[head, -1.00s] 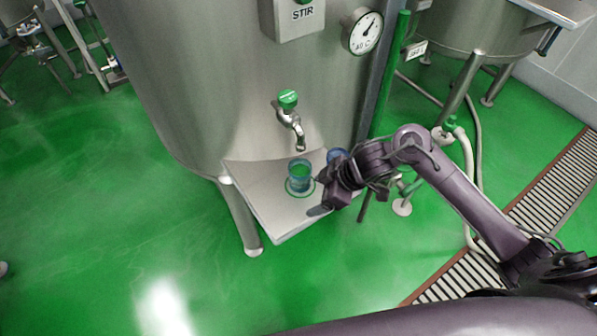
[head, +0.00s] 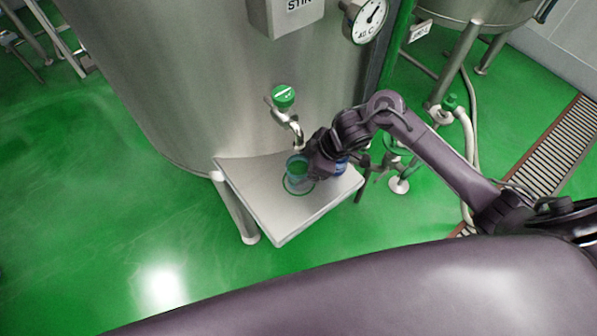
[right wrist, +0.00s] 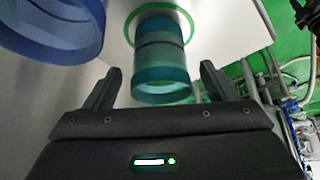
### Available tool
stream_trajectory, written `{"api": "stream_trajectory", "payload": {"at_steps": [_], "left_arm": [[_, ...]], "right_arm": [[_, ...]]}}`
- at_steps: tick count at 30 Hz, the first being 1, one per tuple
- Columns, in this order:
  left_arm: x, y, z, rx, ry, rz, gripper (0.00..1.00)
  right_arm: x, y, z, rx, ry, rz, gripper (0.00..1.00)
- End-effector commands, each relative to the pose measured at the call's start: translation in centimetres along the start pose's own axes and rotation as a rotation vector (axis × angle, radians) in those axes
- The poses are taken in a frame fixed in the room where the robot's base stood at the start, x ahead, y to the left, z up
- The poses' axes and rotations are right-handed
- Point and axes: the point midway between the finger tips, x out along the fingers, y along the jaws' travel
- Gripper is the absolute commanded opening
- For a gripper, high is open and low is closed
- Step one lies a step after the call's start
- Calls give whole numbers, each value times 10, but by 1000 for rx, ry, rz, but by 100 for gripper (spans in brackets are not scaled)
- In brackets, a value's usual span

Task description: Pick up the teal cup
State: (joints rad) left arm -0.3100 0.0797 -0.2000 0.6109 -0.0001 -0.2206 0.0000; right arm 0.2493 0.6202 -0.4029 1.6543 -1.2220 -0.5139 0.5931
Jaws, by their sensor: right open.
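The teal cup (head: 296,168) stands upright on the metal shelf under the tap, within a green ring marking (head: 287,190). In the right wrist view the teal cup (right wrist: 160,75) is between the two fingertips, with a gap on both sides. My right gripper (head: 309,169) is open beside the cup in the head view and partly hides it; its fingers also show in the right wrist view (right wrist: 160,72). My left gripper is not in view.
A blue cup (head: 341,167) stands close by, partly hidden behind my right gripper; it is at the upper left in the right wrist view (right wrist: 55,30). The tap (head: 290,125) is just above the shelf (head: 280,220). The steel tank (head: 190,90) rises behind.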

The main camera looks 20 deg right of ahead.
Motion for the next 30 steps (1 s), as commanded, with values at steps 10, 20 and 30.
{"api": "stream_trajectory", "payload": {"at_steps": [10, 20, 30], "left_arm": [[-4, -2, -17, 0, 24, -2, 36], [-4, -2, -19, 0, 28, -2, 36], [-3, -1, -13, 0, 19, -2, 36]], "right_arm": [[34, -2, 0, 0, 0, 1, 79], [33, -2, 0, -1, 1, 1, 57], [33, -1, 0, -1, 2, 1, 21]]}}
